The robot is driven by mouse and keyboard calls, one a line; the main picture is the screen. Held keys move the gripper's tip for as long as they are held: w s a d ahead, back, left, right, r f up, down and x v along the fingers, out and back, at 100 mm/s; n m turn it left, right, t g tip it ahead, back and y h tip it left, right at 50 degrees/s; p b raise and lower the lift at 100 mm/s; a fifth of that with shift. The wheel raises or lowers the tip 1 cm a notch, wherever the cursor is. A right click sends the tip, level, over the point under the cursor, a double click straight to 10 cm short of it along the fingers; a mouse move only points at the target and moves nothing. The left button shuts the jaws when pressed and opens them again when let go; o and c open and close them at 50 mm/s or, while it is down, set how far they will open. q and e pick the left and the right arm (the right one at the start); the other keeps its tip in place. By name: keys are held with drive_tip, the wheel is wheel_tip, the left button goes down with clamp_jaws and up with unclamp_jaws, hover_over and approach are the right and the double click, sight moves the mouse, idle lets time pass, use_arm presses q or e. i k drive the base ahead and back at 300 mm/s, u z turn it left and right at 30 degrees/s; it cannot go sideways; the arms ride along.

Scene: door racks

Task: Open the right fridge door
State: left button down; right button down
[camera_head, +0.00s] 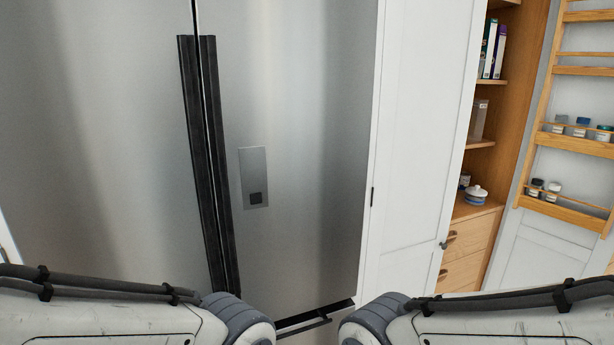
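The right fridge door (300,130) is a tall brushed-steel panel, shut, with a small control plate (254,178) on it. Its long black vertical handle (215,150) runs along its left edge. The left fridge door (90,130) is also shut, and its black handle (193,120) stands right beside the other. My left and right arms show at the bottom of the view, left and right of the fridge's lower part. Both grippers are out of view, so their state and distance to the handles do not show.
A white cabinet panel (420,130) stands right of the fridge. Farther right is an open wooden pantry (496,130) with shelves and drawers, and a door rack (575,140) holding small jars. A dark horizontal handle (303,327) shows low on the fridge between my arms.

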sight(287, 86)
drive_tip(key=k, duration=0.5)
drive_tip(key=u, duration=1.2)
drive_tip(key=i, duration=0.75)
drive_tip(key=z, duration=1.6)
